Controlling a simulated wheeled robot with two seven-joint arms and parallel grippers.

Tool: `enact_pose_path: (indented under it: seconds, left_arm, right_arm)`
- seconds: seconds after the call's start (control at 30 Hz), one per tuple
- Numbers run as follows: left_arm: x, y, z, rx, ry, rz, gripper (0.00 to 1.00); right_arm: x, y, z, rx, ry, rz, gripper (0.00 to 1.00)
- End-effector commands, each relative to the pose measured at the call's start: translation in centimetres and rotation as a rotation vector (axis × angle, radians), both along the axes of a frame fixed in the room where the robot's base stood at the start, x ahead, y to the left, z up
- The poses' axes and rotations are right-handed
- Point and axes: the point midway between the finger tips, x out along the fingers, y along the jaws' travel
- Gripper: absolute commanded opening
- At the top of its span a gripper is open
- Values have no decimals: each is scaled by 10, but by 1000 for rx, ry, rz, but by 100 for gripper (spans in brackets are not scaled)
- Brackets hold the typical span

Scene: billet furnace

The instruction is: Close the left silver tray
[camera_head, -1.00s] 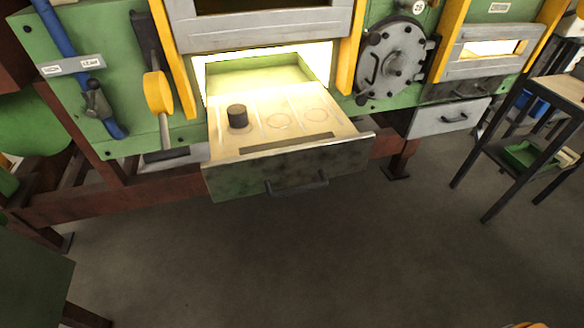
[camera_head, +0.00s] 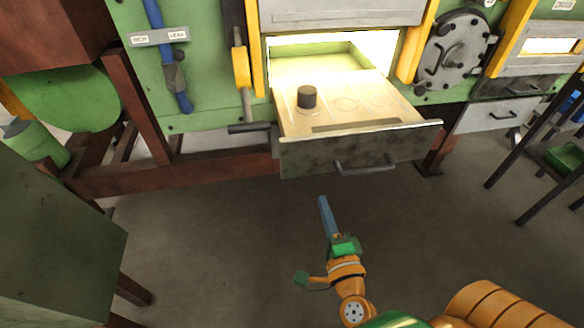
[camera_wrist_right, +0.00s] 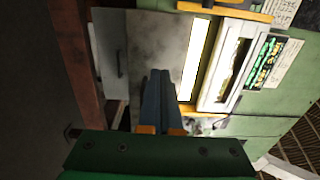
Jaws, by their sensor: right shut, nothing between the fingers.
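An open tray (camera_head: 350,150) with a mottled grey front, dark bar handle and pale inside sticks out of the left furnace in the head view. A dark billet (camera_head: 307,97) stands in its left hollow. In the wrist view a smooth silver front (camera_wrist_right: 108,40) with a dark handle lies beside a mottled grey panel (camera_wrist_right: 155,35); how far it is out is unclear. My right gripper (camera_head: 322,201) has blue fingers, shut and empty, below and in front of the open tray. Its fingers (camera_wrist_right: 160,75) overlap the mottled panel in the wrist view. My left gripper is out of view.
A closed-looking silver drawer (camera_head: 490,118) is at the right furnace. A green cabinet (camera_head: 60,220) stands at left and a dark-legged stand (camera_head: 530,160) at right. A rusty beam (camera_head: 180,180) runs below the furnace. The floor in front is clear.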

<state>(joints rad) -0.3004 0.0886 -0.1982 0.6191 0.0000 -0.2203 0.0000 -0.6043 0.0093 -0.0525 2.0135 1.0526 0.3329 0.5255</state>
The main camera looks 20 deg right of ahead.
Motion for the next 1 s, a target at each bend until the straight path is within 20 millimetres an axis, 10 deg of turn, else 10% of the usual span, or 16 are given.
enact_pose_path:
  seconds: [0.5, 1.0]
  left_arm:
    - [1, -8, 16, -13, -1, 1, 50]
    - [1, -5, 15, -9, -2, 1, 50]
  right_arm:
    - [104, -24, 1, -6, 1, 3, 0]
    - [123, -29, 0, -5, 3, 3, 0]
